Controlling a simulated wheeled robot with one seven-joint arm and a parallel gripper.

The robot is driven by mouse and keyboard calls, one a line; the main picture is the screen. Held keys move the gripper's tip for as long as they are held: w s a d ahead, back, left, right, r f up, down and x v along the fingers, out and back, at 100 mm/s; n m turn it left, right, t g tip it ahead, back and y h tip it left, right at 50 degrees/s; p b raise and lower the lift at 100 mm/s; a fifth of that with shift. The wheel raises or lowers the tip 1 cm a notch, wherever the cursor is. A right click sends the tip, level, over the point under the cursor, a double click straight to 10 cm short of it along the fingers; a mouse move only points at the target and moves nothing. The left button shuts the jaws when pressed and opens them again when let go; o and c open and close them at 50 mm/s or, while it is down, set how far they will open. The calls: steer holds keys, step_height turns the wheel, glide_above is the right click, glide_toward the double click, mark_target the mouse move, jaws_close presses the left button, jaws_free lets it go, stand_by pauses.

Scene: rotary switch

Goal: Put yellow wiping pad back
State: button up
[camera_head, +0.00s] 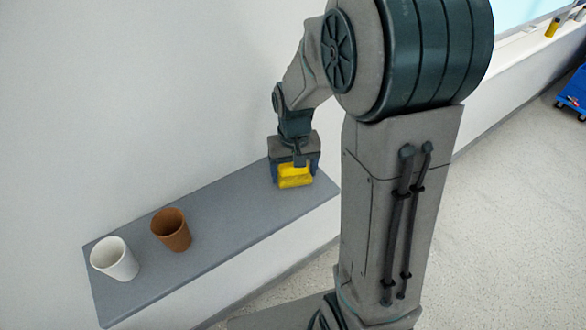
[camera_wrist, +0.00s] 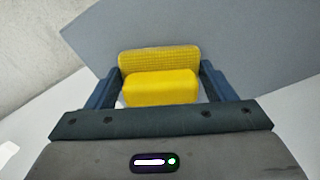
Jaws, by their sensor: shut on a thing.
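The yellow wiping pad (camera_head: 296,177) is at the right end of a grey wall shelf (camera_head: 232,208). My gripper (camera_head: 295,170) points down over it. In the wrist view the yellow pad (camera_wrist: 160,85) sits between the two dark blue fingers of my gripper (camera_wrist: 160,88). The gripper is shut on the pad. The grey shelf (camera_wrist: 250,45) lies below the pad in the wrist view. I cannot tell whether the pad touches the shelf.
A brown cup (camera_head: 171,230) and a white cup (camera_head: 114,259) stand on the left half of the shelf. The shelf between the brown cup and my gripper is clear. A white wall (camera_head: 130,100) rises behind the shelf.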

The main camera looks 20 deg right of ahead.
steer(key=shift+f, duration=0.25)
steer(key=o, duration=1)
steer(key=shift+r, duration=0.1)
steer(key=shift+c, duration=0.2)
steer(key=shift+r, duration=0.1)
step_height(320, 180, up, 11)
steer(key=shift+r, duration=0.1)
steer(key=s+n+t, duration=0.1)
steer(key=s+t, duration=0.2)
steer(key=s, duration=1.1)
steer(key=shift+s+r, duration=0.15)
steer(key=shift+r, duration=0.05)
steer(key=shift+a, duration=0.1)
